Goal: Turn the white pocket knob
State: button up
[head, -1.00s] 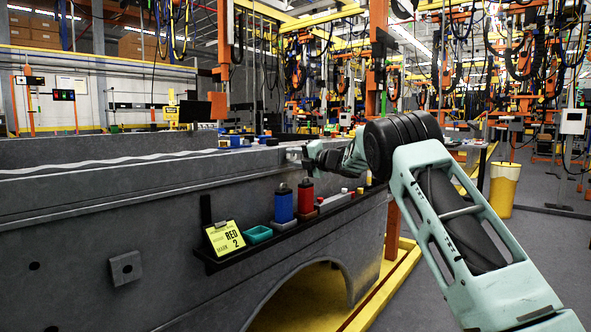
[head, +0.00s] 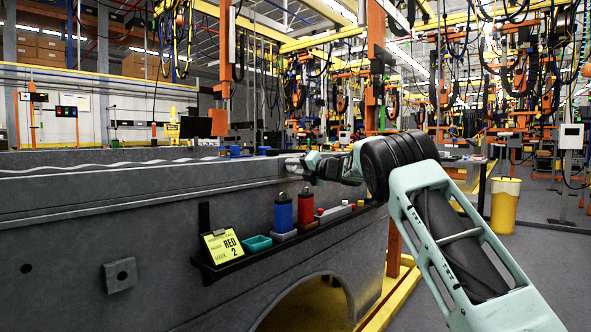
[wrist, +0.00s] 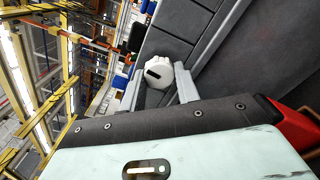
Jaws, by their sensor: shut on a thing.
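The white pocket knob (wrist: 157,73) shows in the wrist view as a round, scalloped cap with a dark slot across its face. One grey finger of my gripper (wrist: 158,84) stands on each side of it, and the gripper is shut on the knob. In the head view my gripper (head: 293,166) reaches left over the top edge of the grey truck bed (head: 110,235). The knob cannot be made out there.
A black shelf on the bed side holds a yellow card (head: 222,246) reading RED 2, a teal tray (head: 257,243), a blue canister (head: 283,214) and a red canister (head: 305,208). Small blue blocks (head: 235,151) lie along the bed top. A yellow bin (head: 505,207) stands on the floor at right.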

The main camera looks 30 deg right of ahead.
jog(key=o, duration=1)
jog(key=shift+f, duration=0.1)
jog(key=shift+c, duration=0.2)
jog(key=v, duration=1.7)
jog(key=shift+s, duration=0.25)
jog(key=shift+d, duration=0.1)
